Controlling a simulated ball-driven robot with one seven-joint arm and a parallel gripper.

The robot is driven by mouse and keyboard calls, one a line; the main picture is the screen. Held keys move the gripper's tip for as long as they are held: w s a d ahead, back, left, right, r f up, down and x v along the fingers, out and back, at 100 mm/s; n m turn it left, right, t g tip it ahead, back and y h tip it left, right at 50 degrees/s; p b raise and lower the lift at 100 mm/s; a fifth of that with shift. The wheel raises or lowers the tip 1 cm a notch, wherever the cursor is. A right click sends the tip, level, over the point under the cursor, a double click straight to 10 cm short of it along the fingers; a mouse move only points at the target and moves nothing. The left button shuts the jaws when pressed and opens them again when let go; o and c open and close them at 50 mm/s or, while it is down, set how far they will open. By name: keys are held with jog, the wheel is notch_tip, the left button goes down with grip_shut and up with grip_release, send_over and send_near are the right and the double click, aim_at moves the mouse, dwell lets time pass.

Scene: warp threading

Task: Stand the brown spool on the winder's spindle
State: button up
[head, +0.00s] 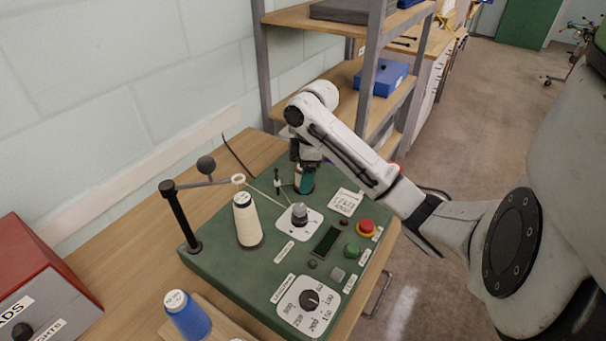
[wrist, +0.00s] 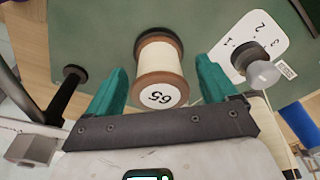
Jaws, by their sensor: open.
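The brown spool (wrist: 160,75) has brown flanges, cream thread and a top label reading 65. In the wrist view it stands upright, end toward me, on the green top of the winder (head: 220,262). My gripper (wrist: 161,72) is open, with a teal finger on each side of the spool and a gap showing on both sides. In the head view my gripper (head: 305,180) points down at the winder's back part, and its fingers mostly hide the spool. No bare spindle shows; whether one is inside the spool cannot be seen.
A cream thread cone (head: 247,222) stands on the winder by a black post (head: 181,218) with a guide arm. A numbered knob (head: 299,214) is close to my gripper. A blue cone (head: 186,316) and red box (head: 40,265) are on the table; a shelf (head: 345,80) stands behind.

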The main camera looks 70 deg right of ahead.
jog(key=r, duration=0.3)
jog(key=s+r+p, duration=0.1)
jog(key=r, duration=0.6)
jog(key=shift+s+d, duration=0.2)
jog(key=shift+d, duration=0.15)
jog(key=shift+f, duration=0.1)
